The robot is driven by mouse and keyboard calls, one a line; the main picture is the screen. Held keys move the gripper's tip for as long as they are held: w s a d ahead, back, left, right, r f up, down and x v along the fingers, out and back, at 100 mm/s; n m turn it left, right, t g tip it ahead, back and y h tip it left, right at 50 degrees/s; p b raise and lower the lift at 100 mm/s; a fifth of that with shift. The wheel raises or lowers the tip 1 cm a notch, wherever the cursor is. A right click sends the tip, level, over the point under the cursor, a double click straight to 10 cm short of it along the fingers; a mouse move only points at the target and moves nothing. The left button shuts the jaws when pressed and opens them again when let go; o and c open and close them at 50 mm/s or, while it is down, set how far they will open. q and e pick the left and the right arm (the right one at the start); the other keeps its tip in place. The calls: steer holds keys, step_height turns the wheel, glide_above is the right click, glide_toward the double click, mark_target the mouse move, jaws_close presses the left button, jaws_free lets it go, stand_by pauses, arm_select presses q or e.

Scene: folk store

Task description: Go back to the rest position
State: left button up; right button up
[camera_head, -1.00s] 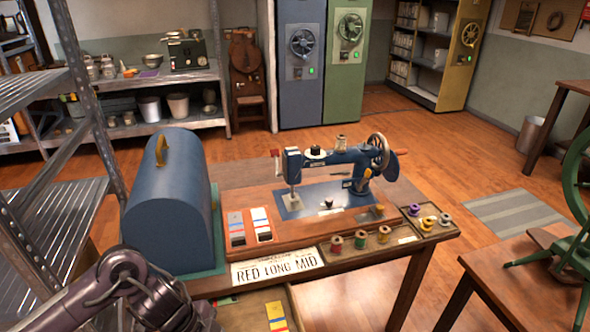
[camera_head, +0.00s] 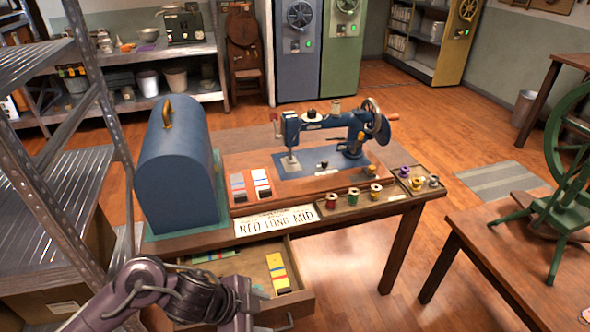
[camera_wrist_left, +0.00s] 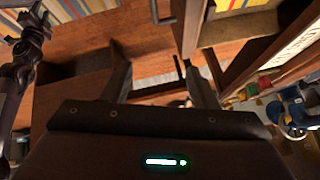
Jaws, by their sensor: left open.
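My left arm comes in from the bottom left of the head view. Its gripper (camera_head: 250,296) is in front of the sewing table, by the open drawer (camera_head: 299,285). In the left wrist view the two fingers stand apart with nothing between them, so the left gripper (camera_wrist_left: 155,62) is open and empty. My right gripper does not show in the head view.
The blue sewing machine (camera_head: 352,140) and a blue domed cover (camera_head: 180,165) stand on the table. A metal shelf rack (camera_head: 85,110) is close on the left. A wooden table (camera_head: 490,245) with a green wheel device (camera_head: 560,205) is at right. Floor shows between the tables.

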arm_select(q)
steer(key=w+d+r+n+t, duration=0.1)
steer(key=d+r+n+t, duration=0.2)
steer(key=s+a+f+n+g+y, duration=0.2)
steer(key=s+a+n+y, duration=0.1)
steer(key=s+a+n, duration=0.4)
steer(key=s+a+f+n+g+y, duration=0.1)
steer(key=s+a+n+y, duration=0.25)
steer(key=a+n, duration=0.4)
steer(key=s+a+f+m+g+p, duration=0.1)
steer(key=s+f+m+p, duration=0.15)
steer(key=f, duration=2.65)
steer(key=s+a+f, duration=0.1)
steer(key=s+f, duration=0.6)
steer(key=s, duration=0.2)
steer(key=s+a+f+g+p, duration=0.1)
steer(key=s+a+f, duration=0.1)
steer(key=s+f, duration=0.5)
steer(key=s, duration=0.3)
steer(key=shift+s+a+f, duration=0.2)
steer(key=shift+a+f, duration=0.05)
steer(key=shift+f, duration=0.1)
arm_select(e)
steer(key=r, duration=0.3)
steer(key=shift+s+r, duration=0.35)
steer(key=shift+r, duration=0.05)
